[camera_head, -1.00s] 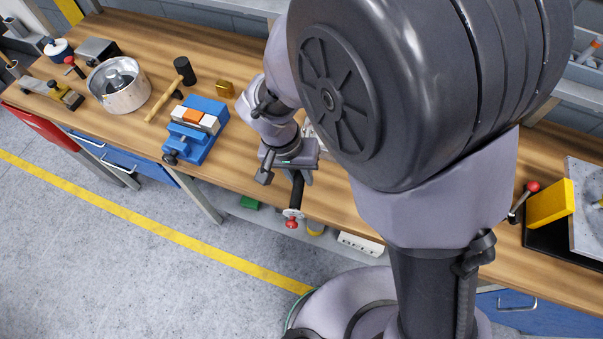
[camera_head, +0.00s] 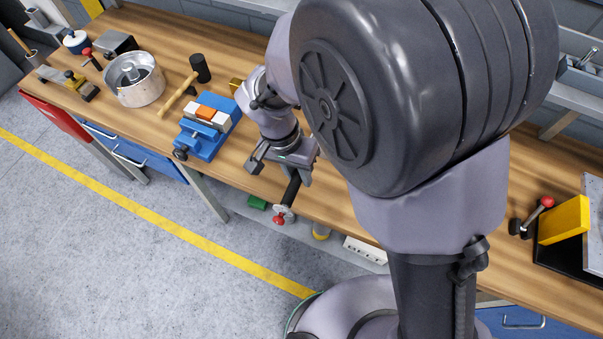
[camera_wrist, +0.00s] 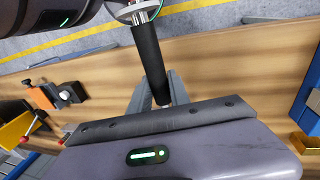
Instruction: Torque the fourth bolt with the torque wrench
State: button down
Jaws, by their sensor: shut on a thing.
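My gripper (camera_head: 297,174) is shut on the torque wrench (camera_head: 292,190) by its black grip. The wrench points over the front edge of the bench, with a round metal part and a red knob at its outer end. In the wrist view the grip (camera_wrist: 148,55) stands between the two grey fingers (camera_wrist: 158,95), and a silver shaft leads to the top edge. No bolt can be made out in either view. My arm hides part of the bench behind the gripper.
A wooden workbench (camera_head: 235,155) runs across the view. A blue vise (camera_head: 203,147) stands left of my gripper, with a mallet (camera_head: 178,95) and a round metal housing (camera_head: 140,93) farther left. A yellow block (camera_head: 564,220) is at the right. The floor in front is clear.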

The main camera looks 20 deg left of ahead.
jog(key=shift+w+a+m, duration=0.1)
jog(key=shift+a+m, duration=0.5)
jog(key=shift+a, duration=0.3)
jog(key=shift+w+a+m, duration=0.1)
jog(key=shift+a+m, duration=0.2)
jog(key=shift+a, duration=0.1)
jog(key=shift+d, duration=0.4)
jog(key=shift+r, duration=0.1)
jog(key=shift+d+p+v, duration=0.25)
jog(key=shift+p+v, duration=0.55)
jog(key=shift+v, duration=0.4)
jog(key=shift+d+p+v, duration=0.25)
jog(key=shift+p+v, duration=0.55)
jog(key=shift+v, duration=0.4)
jog(key=shift+r, duration=0.1)
